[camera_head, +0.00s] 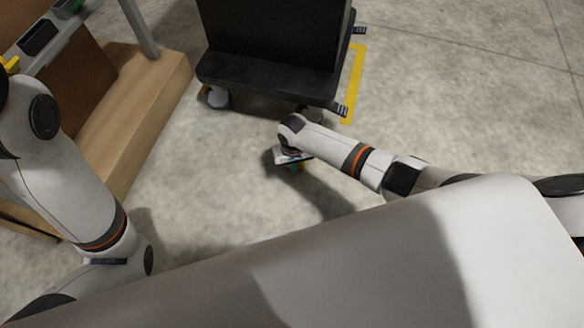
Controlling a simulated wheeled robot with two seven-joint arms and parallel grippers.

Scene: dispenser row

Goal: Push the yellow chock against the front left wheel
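A dark cart (265,70) stands at the top centre. My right gripper (294,163) points down near the floor, in front of the cart's right front corner. The hand hides its fingers, so I cannot tell if it is open or shut. Small teal and yellow bits show just under it; I cannot tell whether they are the yellow chock. No chock is clearly seen elsewhere.
A wooden platform (150,105) with a grey metal frame (140,28) stands at the left. A yellow floor line (357,75) runs beside the cart's right side. The concrete floor (210,170) between platform and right gripper is clear.

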